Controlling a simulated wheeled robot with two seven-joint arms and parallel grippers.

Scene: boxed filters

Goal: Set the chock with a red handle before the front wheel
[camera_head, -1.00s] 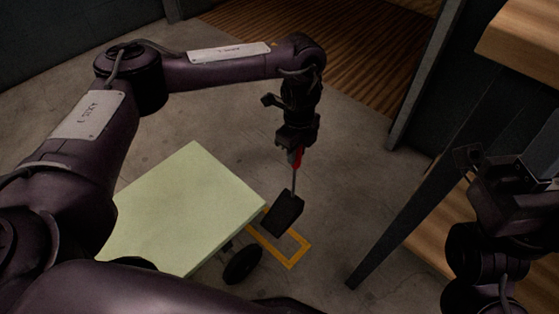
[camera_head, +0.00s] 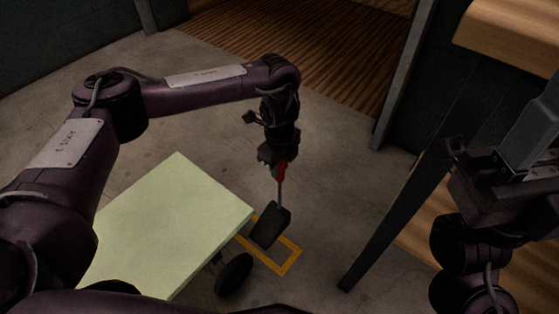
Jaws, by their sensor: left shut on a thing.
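The black chock (camera_head: 270,227) hangs from a thin rod with a red handle (camera_head: 281,172). My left gripper (camera_head: 280,163) points down and is shut on the red handle. The chock is over the yellow floor outline (camera_head: 289,263), beyond the black front wheel (camera_head: 234,274) of the cart and apart from it. I cannot tell whether the chock touches the floor. The cart has a pale green top (camera_head: 170,225); its corner is close beside the chock. My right gripper (camera_head: 500,165) is at the right edge, and its jaws are unclear.
A wooden-topped table (camera_head: 515,35) with a dark slanted leg (camera_head: 385,230) stands at the right. A ribbed brown floor area (camera_head: 290,40) lies behind. Bare concrete floor (camera_head: 325,150) is free between the chock and the table leg.

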